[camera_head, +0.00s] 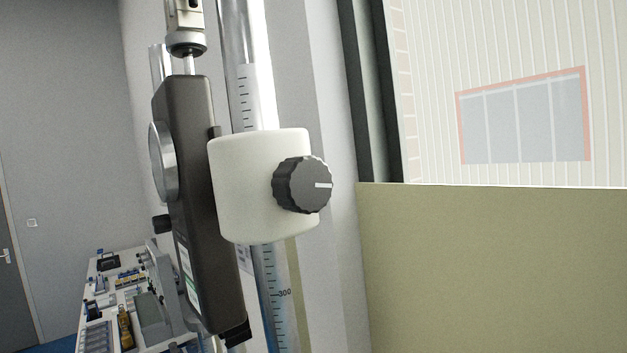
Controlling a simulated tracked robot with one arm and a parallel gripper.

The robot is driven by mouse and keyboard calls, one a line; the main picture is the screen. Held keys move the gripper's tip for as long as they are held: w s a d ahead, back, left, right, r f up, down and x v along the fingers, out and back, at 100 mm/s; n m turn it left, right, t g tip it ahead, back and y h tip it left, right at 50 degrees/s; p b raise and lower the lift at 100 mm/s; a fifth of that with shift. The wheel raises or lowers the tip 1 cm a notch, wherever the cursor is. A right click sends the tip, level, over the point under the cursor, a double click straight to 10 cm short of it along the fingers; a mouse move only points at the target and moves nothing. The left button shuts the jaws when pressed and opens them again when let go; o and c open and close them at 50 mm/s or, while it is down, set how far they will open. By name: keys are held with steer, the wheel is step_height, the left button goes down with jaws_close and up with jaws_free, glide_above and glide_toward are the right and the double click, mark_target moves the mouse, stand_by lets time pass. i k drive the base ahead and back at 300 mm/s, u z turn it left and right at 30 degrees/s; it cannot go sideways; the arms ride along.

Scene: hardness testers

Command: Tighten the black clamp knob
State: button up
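The black clamp knob (303,185) is round with a ribbed edge and a white line across its face, which lies about level. It sits on the right side of a white clamp block (240,190). A dark tester body (197,200) with a round dial seen edge-on stands at the block's left. My gripper is not in view, and nothing touches the knob.
A metal fitting (186,30) is above the tester. A bench (150,335) with several tools is at lower left, and a grey door (15,260) is beyond. A window and an olive panel (490,270) are at right. Space right of the knob looks clear.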

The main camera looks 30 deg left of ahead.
mark_target(302, 184)
steer(key=k, duration=0.5)
steer(key=u, duration=1.2)
steer(key=k, duration=0.8)
steer(key=z, duration=1.3)
steer(key=i, duration=1)
steer(key=u, duration=0.1)
